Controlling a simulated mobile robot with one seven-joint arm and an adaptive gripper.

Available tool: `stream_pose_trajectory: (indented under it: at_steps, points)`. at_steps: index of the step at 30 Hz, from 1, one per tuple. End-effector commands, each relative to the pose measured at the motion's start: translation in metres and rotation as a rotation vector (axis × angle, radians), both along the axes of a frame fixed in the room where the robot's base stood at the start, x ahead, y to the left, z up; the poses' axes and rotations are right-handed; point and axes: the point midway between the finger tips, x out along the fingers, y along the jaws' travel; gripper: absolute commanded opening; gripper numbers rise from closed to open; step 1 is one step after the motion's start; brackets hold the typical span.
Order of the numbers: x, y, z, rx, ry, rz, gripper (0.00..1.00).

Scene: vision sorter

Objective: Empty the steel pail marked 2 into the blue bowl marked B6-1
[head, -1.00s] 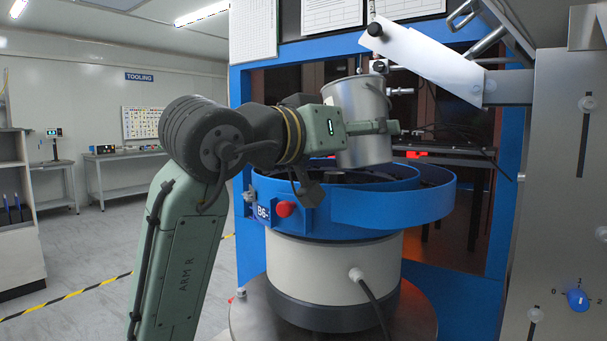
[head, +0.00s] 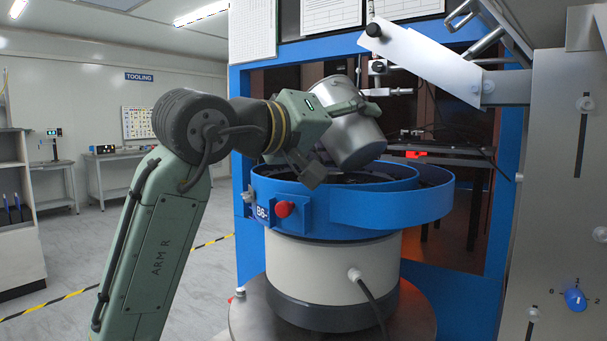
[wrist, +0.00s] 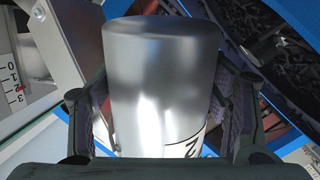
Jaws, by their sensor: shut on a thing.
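The steel pail (head: 352,138) is tilted above the blue bowl (head: 335,211), its lower end towards the right and close over the bowl's rim. The bowl's label shows in part as "B6-". My gripper (head: 347,107) is shut on the pail, with a finger along its side. In the wrist view the pail (wrist: 160,75) stands between both fingers of my gripper (wrist: 163,110), and part of its label with a 2 shows low on its side. The pail's mouth and contents are hidden in both views. I cannot see anything falling from it.
The bowl sits on a pale drum base (head: 320,265) over a round steel plate. A white angled plate (head: 425,60) on a bracket hangs close at the upper right. A steel panel (head: 560,190) with a blue knob stands at the right. Blue frame posts flank the bowl.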

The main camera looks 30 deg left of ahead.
Motion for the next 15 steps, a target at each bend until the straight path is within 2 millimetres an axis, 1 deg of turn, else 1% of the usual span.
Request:
stream_pose_trajectory:
  at_steps: [15]
  points:
    - [-0.0005,0.0008,0.0008,-0.075,0.027,0.001,0.09]
